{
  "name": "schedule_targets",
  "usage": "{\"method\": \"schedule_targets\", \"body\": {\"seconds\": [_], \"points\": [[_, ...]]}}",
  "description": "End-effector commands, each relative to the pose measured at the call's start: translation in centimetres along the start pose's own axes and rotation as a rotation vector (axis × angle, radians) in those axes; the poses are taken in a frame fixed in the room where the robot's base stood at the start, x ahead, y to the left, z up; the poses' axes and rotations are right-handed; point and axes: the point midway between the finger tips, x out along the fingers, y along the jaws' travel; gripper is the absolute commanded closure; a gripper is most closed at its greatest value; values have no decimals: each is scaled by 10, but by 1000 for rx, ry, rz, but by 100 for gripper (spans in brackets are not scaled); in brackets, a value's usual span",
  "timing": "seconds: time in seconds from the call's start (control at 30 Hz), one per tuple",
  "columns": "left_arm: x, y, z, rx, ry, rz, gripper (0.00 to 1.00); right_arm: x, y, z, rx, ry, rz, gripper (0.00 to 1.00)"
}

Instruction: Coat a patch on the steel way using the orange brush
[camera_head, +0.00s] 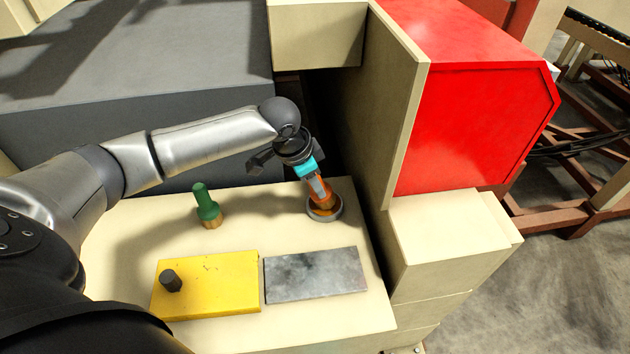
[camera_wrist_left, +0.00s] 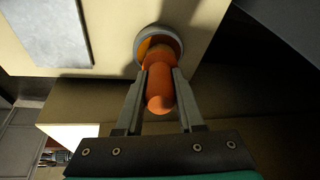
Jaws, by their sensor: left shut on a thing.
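The orange brush (camera_head: 327,199) stands in a small round grey dish (camera_head: 338,215) on the right part of the cream table top. My left gripper (camera_head: 318,184) is shut on the brush's handle from above. In the left wrist view the orange brush (camera_wrist_left: 160,92) lies between the two fingers of my left gripper (camera_wrist_left: 160,75), its far end inside the round dish (camera_wrist_left: 180,40). The bristles are hidden. The steel way, a mottled grey flat plate (camera_head: 315,275), lies in front of the dish, apart from it. My right gripper does not show.
A green-handled brush (camera_head: 206,206) stands upright at the left. A yellow block (camera_head: 215,287) with a dark knob (camera_head: 170,280) lies left of the steel plate. A cream panel (camera_head: 400,120) and red housing (camera_head: 470,110) rise at the right; a grey machine body (camera_head: 130,110) stands behind.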

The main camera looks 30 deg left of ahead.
Motion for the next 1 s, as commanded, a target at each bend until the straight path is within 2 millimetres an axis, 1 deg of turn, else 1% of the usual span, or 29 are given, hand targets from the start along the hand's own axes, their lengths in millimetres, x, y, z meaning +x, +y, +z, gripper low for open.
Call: {"method": "schedule_targets", "body": {"seconds": [0.23,0.37,0.73,1.0], "points": [[2,2,2,0,-6,4,100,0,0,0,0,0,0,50],[0,2,2,0,-7,4,100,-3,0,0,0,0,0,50],[-24,-1,-8,0,-3,3,100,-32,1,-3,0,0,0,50],[-43,-4,-15,1,-1,0,100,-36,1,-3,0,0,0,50]]}}
